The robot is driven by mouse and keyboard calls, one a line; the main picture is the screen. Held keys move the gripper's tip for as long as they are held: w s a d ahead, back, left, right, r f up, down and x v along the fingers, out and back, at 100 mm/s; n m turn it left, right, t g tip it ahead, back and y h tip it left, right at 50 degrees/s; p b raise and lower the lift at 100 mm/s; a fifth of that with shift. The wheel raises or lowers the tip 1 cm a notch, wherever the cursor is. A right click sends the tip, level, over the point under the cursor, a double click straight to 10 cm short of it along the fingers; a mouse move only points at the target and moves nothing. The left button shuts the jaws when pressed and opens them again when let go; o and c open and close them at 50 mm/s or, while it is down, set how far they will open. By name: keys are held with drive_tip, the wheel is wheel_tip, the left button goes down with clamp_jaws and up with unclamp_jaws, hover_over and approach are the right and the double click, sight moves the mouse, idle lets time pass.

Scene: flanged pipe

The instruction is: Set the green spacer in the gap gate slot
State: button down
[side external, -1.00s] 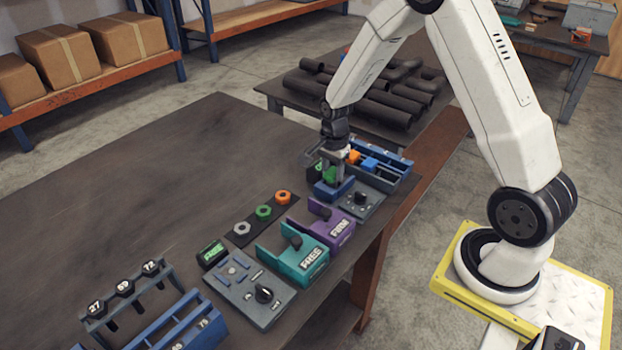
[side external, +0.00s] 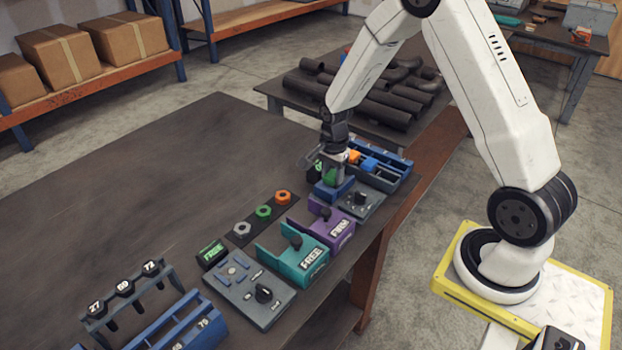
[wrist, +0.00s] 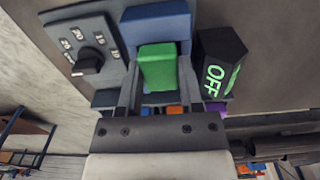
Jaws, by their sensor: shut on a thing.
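The green spacer (side external: 330,175) is held in my gripper (side external: 333,179) at the blue gap gate (side external: 336,191), near the right end of the row of fixtures. In the wrist view the spacer (wrist: 158,68) is a green block between my two fingers (wrist: 158,95), which are shut on it. The blue gate block (wrist: 156,20) lies directly beyond and around its far end. The slot is hidden by the spacer and the fingers. I cannot tell how deep the spacer sits.
A dark box with green OFF lettering (wrist: 220,65) stands close to my right finger in the wrist view. A grey panel with a black knob (wrist: 88,55) is on the left. Teal (side external: 300,262) and purple (side external: 335,232) fixtures stand along the bench.

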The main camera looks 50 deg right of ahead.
sight(332, 174)
idle(0.3)
drive_tip(key=shift+c, duration=0.8)
unclamp_jaws()
drive_tip(key=shift+o, duration=0.2)
drive_tip(key=shift+o, duration=0.6)
drive_tip(key=shift+r, duration=0.1)
drive_tip(key=shift+r, duration=3.4)
